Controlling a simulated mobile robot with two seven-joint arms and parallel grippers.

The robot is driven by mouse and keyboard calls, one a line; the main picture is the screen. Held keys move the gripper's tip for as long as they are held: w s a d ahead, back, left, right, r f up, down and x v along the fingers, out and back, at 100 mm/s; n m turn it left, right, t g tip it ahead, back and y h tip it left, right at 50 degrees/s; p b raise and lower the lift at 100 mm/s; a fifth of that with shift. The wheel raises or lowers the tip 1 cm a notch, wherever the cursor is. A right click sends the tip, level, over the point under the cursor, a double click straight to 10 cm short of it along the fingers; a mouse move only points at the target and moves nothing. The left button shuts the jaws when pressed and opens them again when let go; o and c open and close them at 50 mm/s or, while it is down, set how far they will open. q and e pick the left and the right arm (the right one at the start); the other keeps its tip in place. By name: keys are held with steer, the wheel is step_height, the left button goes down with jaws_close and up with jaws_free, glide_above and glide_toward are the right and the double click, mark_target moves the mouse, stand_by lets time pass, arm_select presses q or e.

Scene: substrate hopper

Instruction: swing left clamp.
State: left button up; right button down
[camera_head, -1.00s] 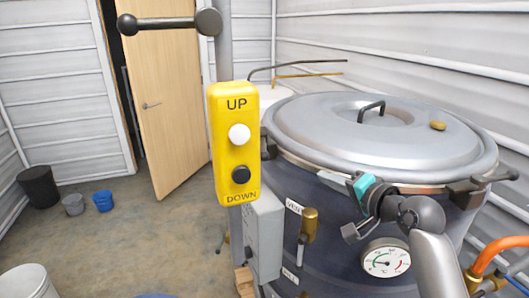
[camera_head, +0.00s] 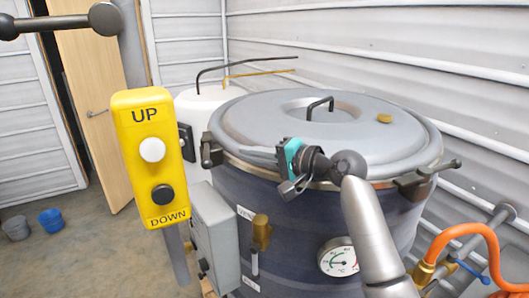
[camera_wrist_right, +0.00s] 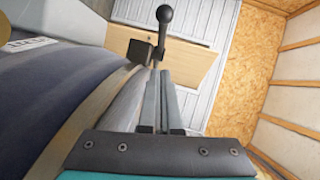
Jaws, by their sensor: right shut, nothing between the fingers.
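The left clamp (camera_head: 208,150) is a dark block with a short handle on the left side of the vessel's rim, under the grey lid (camera_head: 260,118). My right gripper (camera_head: 280,153) is in front of the rim, to the right of that clamp and apart from it, with a teal band at its wrist. In the right wrist view its two grey fingers (camera_wrist_right: 158,75) are together and empty. Beyond their tips, the clamp's dark block (camera_wrist_right: 139,52) and its ball-ended lever (camera_wrist_right: 166,18) stand close by in the picture. My left gripper is not in view.
A yellow UP/DOWN button box (camera_head: 148,185) stands left of the vessel (camera_head: 300,215), near a grey box (camera_head: 215,235). Another clamp (camera_head: 418,186) is on the rim's right. A gauge (camera_head: 338,257) and orange hose (camera_head: 470,240) are low at the front right.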

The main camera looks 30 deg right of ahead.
mark_target(207, 146)
steer(key=w+a+f+p, duration=0.1)
steer(key=w+a, duration=0.2)
steer(key=a, duration=0.2)
steer(key=shift+w+a+f, duration=0.15)
steer(key=shift+w+a, duration=0.05)
steer(key=shift+w, duration=0.2)
